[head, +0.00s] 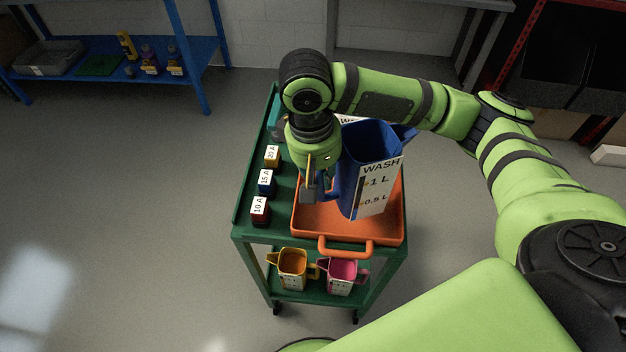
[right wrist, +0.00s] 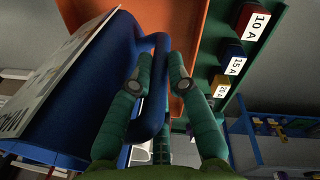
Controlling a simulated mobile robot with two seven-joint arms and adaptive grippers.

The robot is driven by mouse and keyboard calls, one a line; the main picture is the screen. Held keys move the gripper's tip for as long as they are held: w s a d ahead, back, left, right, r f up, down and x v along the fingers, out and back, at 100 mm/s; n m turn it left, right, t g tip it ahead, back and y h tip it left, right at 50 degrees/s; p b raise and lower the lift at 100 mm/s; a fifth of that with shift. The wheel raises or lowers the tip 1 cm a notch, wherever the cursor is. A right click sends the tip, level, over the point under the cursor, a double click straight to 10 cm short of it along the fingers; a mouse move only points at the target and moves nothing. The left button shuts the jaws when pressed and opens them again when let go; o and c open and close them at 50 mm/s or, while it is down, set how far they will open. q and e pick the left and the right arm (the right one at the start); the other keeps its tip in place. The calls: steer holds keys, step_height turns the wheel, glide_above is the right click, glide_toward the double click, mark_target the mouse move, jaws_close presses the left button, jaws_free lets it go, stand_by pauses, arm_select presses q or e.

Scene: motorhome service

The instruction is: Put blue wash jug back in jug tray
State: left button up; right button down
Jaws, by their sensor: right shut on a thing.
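The blue wash jug (head: 367,144) has a white label reading WASH, 1 L and 0.5 L. It is roughly upright, over the orange tray (head: 308,222) on top of the green cart. I cannot tell whether its base touches the tray floor. My right gripper (head: 313,188) is at the jug's left side. In the right wrist view its fingers (right wrist: 158,84) are shut on the jug's blue handle (right wrist: 157,112), with the jug body (right wrist: 92,98) to the left and the orange tray (right wrist: 187,40) beyond. My left gripper is not in view.
Fuse blocks marked 20 A (head: 272,156), 15 A (head: 266,181) and 10 A (head: 260,211) stand left of the tray. A yellow jug (head: 292,268) and a pink jug (head: 341,275) are on the lower shelf. A blue shelf (head: 190,60) stands back left.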

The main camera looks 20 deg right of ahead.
steer(key=shift+w+a+f+p, duration=0.2)
steer(key=shift+w+f, duration=0.15)
steer(key=shift+f, duration=0.55)
steer(key=shift+w+a+f+p, duration=0.15)
steer(key=shift+w+f, duration=0.25)
steer(key=shift+f, duration=0.45)
steer(key=shift+w+a+f+p, duration=0.1)
steer(key=shift+w+f+p, duration=0.2)
steer(key=shift+f, duration=0.6)
steer(key=c, duration=1.2)
jaws_free()
steer(key=shift+f, duration=0.1)
steer(key=r, duration=0.4)
steer(key=a+r, duration=0.1)
steer(key=r, duration=0.3)
steer(key=r+b, duration=0.1)
steer(key=r, duration=0.3)
steer(key=shift+a+r, duration=0.1)
steer(key=shift+a, duration=0.05)
